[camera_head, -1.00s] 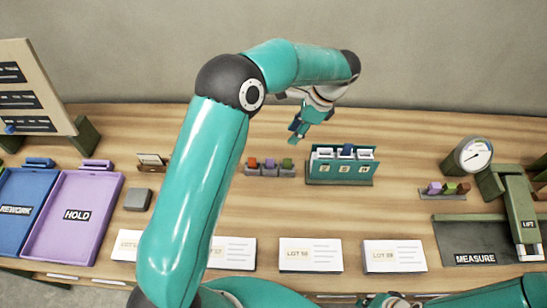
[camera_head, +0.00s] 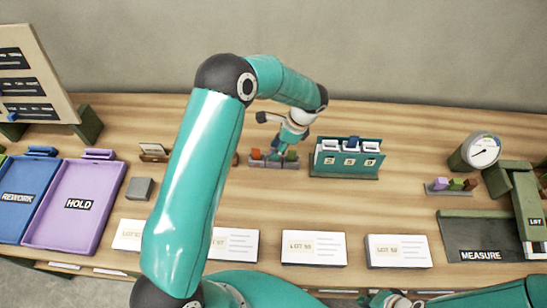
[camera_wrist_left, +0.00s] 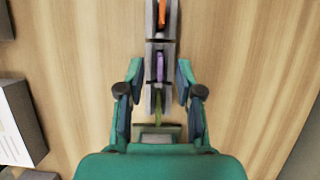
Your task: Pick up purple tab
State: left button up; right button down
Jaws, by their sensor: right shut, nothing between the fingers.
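The purple tab (camera_wrist_left: 160,67) stands in the middle slot of a grey holder, between an orange tab (camera_wrist_left: 162,14) and a green tab (camera_wrist_left: 158,108). My left gripper (camera_wrist_left: 158,82) is open, with one finger on each side of the holder near the purple tab and a gap on both sides. In the head view my left gripper (camera_head: 279,148) is over the small holder (camera_head: 272,165) and hides its middle tab. My right gripper (camera_head: 395,302) is only partly in view at the bottom edge, shut and empty.
A green card stand (camera_head: 345,172) is just right of the holder. A second holder (camera_head: 450,192) on the right also has a purple tab (camera_head: 441,183). Lot cards (camera_head: 314,262) lie along the front. A purple HOLD tray (camera_head: 105,205) is on the left.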

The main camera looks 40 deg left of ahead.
pick_arm(q)
jog(key=shift+b+x, duration=0.4)
jog(key=shift+x, duration=0.85)
jog(key=shift+r, duration=0.1)
grip_shut()
jog(key=shift+r, duration=0.1)
